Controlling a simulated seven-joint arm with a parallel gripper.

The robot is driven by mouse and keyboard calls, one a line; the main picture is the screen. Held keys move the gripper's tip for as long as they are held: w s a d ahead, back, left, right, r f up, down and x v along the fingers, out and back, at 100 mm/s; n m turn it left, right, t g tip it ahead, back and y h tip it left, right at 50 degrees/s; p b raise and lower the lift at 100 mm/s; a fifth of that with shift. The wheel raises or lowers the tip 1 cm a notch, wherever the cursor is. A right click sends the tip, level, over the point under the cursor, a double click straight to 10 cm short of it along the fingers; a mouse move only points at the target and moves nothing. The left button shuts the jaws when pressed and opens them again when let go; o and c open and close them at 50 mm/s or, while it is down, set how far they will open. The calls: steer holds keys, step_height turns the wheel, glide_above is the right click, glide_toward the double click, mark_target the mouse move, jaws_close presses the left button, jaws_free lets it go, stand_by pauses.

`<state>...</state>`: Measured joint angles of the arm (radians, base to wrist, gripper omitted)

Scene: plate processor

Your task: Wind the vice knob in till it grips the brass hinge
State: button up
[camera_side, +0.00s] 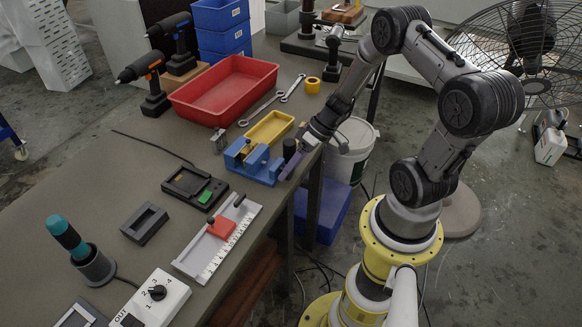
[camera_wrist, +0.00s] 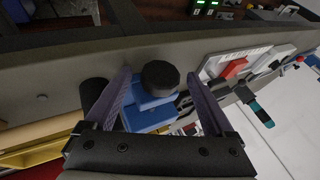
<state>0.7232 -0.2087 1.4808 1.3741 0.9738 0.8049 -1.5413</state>
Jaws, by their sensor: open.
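The blue vice (camera_side: 262,166) sits near the right edge of the bench. A small brass piece, seemingly the hinge (camera_side: 245,149), shows between its blocks, small and partly hidden. The vice's black round knob (camera_wrist: 160,75) faces the wrist camera, with the blue vice body (camera_wrist: 150,112) behind it. My gripper (camera_wrist: 157,82) is open, its two purple fingers spread on either side of the knob, with visible space around it. In the side view my gripper (camera_side: 291,164) is at the knob end of the vice. Whether the jaw touches the hinge cannot be seen.
A yellow tray (camera_side: 270,128) and a red bin (camera_side: 223,91) stand behind the vice. A black fixture (camera_side: 195,186) and a white scale with a red slider (camera_side: 219,240) lie in front. Wrenches (camera_side: 262,107) and yellow tape (camera_side: 313,85) lie farther back.

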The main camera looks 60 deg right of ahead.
steer(key=h, duration=0.4)
steer(key=shift+a+n, duration=0.35)
steer(key=shift+n, duration=0.05)
steer(key=v, duration=1.4)
steer(key=w+a+r+n+t, duration=0.1)
steer(key=w+a+r+n, duration=0.2)
steer(key=a+r, duration=0.4)
steer(key=s+a+r+n, duration=0.1)
steer(key=s+a+r, duration=0.5)
steer(key=r, duration=0.2)
steer(key=shift+s+r+t, duration=0.3)
steer(key=shift+r, duration=0.1)
